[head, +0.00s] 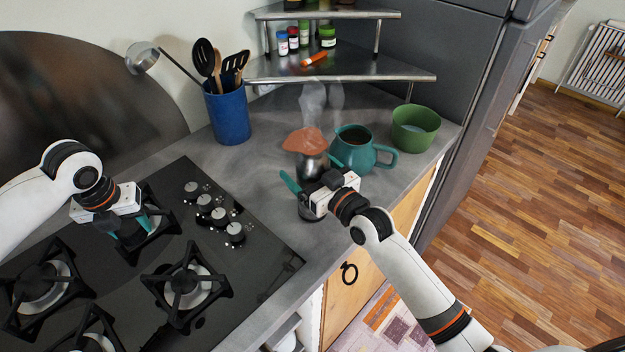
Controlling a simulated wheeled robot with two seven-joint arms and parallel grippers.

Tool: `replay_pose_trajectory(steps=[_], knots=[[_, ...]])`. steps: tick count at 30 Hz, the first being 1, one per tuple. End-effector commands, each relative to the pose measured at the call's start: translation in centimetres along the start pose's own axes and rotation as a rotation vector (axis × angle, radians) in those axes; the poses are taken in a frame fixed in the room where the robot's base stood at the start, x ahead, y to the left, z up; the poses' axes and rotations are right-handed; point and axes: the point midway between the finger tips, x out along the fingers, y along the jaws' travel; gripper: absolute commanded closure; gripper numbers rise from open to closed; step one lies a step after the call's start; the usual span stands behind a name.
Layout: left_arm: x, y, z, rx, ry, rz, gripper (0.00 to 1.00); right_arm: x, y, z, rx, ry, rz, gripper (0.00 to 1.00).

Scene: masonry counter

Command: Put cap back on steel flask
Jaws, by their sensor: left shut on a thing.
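The steel flask (313,166) stands on the grey counter near its front edge, partly hidden by my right gripper. My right gripper (312,174) is at the flask, with one teal finger on each side of it. I cannot tell whether the fingers press on it. My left gripper (129,229) is over the black cooktop at the left, its teal fingers pointing down. It is shut on a small dark thing that looks like the cap, mostly hidden against the dark cooktop.
A teal jug (360,152) stands right behind the flask, and an orange-brown object (303,140) lies beside it. A green bowl (415,128) and blue utensil holder (228,115) stand further back. Burner grates and knobs (212,212) rise from the cooktop (253,262).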

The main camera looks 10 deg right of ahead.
Motion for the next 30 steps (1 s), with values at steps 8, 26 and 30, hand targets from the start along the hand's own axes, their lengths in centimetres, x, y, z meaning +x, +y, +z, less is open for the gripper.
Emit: replay_pose_trajectory(steps=[8,26,30], knots=[[-0.08,0.00,0.00,0.000,0.000,0.000,0.70,0.56,0.04,-0.09,0.000,0.001,0.001,0.10],[-0.10,0.00,-0.01,0.000,0.000,0.000,0.70,0.55,0.00,0.17,-0.001,-0.005,0.000,0.77],[-0.10,0.00,-0.01,0.000,0.000,0.000,0.70,0.55,0.00,0.17,-0.001,-0.004,0.000,0.77]])
